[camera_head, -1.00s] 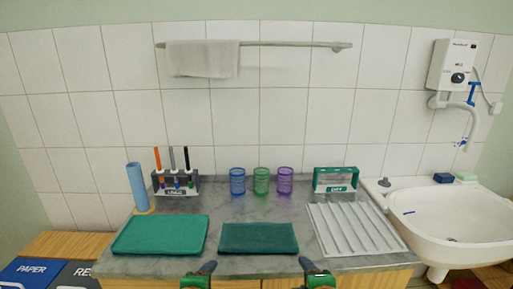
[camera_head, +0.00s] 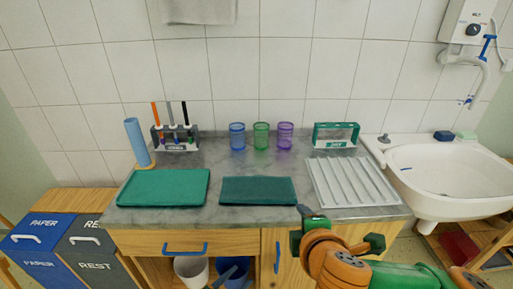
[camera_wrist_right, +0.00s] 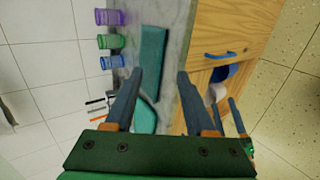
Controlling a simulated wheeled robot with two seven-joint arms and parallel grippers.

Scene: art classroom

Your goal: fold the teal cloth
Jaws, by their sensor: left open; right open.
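The teal cloth (camera_head: 258,190) lies flat as a dark rectangle at the front middle of the grey counter. In the right wrist view the cloth (camera_wrist_right: 152,55) lies beyond my right fingers. My right gripper (camera_wrist_right: 160,74) is open and empty, apart from the cloth. In the head view one right fingertip (camera_head: 304,211) shows beside the cloth's near right corner, at the counter's front edge; my arm hides much of the gripper. My left gripper (camera_wrist_right: 240,118) shows partly at the edge of the right wrist view, in front of the cabinet, clear of the cloth.
A green tray (camera_head: 163,188) lies left of the cloth and a ribbed white drying rack (camera_head: 352,181) right of it. Three cups (camera_head: 261,137), a marker holder (camera_head: 176,139) and a blue roll (camera_head: 137,142) stand behind. A sink (camera_head: 450,175) is at right.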

